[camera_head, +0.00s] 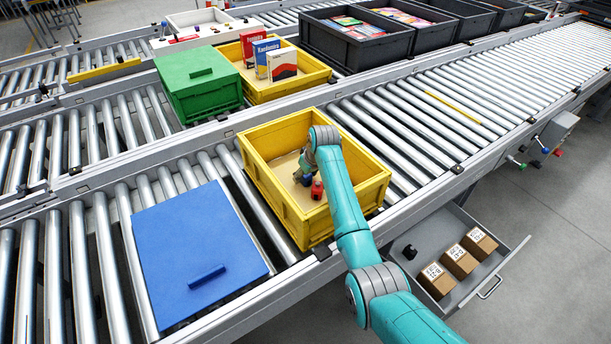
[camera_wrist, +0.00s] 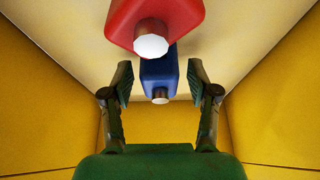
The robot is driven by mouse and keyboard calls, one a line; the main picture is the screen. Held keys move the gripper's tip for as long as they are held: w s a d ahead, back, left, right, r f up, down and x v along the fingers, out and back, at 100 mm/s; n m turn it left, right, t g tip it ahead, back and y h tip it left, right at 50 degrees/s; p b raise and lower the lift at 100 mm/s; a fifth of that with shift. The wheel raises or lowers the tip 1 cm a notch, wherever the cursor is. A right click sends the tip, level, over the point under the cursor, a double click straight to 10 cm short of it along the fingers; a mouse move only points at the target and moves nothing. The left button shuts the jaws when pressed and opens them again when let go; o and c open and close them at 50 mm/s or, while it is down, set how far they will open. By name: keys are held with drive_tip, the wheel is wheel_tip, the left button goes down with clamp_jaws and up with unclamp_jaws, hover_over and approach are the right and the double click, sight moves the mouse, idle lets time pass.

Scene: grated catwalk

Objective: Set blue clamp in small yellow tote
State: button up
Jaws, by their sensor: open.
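The small yellow tote (camera_head: 271,191) stands on the near conveyor, and its yellow walls surround the wrist view (camera_wrist: 45,125). My gripper (camera_head: 303,178) is down inside it. In the wrist view my open gripper (camera_wrist: 160,84) has one finger on each side of a blue piece (camera_wrist: 159,73) with a pale round end, with gaps showing. Whether this piece is the blue clamp I cannot tell from its shape. A red piece (camera_wrist: 155,20) with a white round end is close by in the wrist view; it also shows in the head view (camera_head: 317,190).
A blue lid-like panel (camera_head: 195,250) lies left of the tote. Behind are a green lidded crate (camera_head: 198,82) and another yellow tote (camera_head: 262,90) with books. Black crates (camera_head: 360,52) stand farther back. An open drawer (camera_head: 440,235) below right holds small cartons and a black item.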

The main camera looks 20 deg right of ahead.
drive_tip(key=v, duration=1.1)
drive_tip(key=shift+s+r, duration=0.2)
drive_tip(key=shift+r, duration=0.15)
